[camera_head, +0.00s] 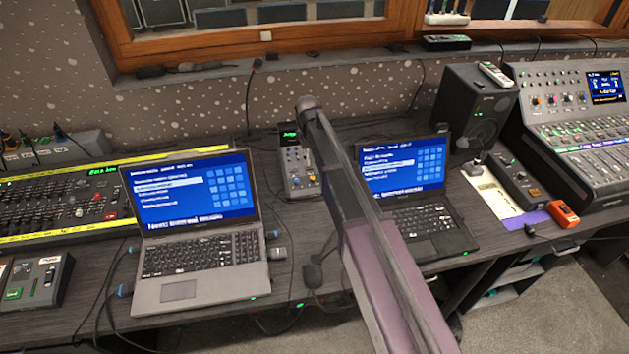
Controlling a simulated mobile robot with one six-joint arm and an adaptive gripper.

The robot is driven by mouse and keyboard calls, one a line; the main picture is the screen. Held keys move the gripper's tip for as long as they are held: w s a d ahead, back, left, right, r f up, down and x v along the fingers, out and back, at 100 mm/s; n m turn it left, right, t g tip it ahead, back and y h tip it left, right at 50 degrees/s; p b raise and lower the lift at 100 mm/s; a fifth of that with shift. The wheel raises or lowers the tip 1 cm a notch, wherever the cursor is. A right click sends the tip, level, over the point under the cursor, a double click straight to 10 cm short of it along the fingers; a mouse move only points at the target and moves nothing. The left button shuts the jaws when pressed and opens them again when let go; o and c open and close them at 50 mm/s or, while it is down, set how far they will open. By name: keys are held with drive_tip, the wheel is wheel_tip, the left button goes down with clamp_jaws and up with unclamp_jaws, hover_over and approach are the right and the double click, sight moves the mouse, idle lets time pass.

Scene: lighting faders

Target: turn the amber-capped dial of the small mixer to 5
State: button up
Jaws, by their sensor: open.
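A small grey mixer (298,165) stands on the desk between the two laptops, with a lit green display at its top. Small knobs and sliders show on its face. My arm passes in front of its right side and covers part of it. My arm reaches from the bottom right up to a rounded joint over the back of the desk. My gripper does not show.
The left laptop (202,258) and right laptop (428,228) flank the small mixer. A yellow-edged fader console (62,212) is at left, a large mixing desk (578,130) at right. A black speaker (474,110) and an orange device (563,214) stand at right. Loose cables cross the desk.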

sight(313, 177)
drive_tip(key=shift+w+d+f+b, duration=0.1)
drive_tip(key=shift+w+f+b, duration=0.1)
drive_tip(key=shift+f+b, duration=2.3)
drive_tip(key=shift+w+d+f+b, duration=0.1)
drive_tip(key=shift+w+f+b, duration=0.05)
drive_tip(key=shift+f+b, duration=2.35)
drive_tip(key=shift+f, duration=0.1)
drive_tip(key=shift+c, duration=0.2)
clamp_jaws()
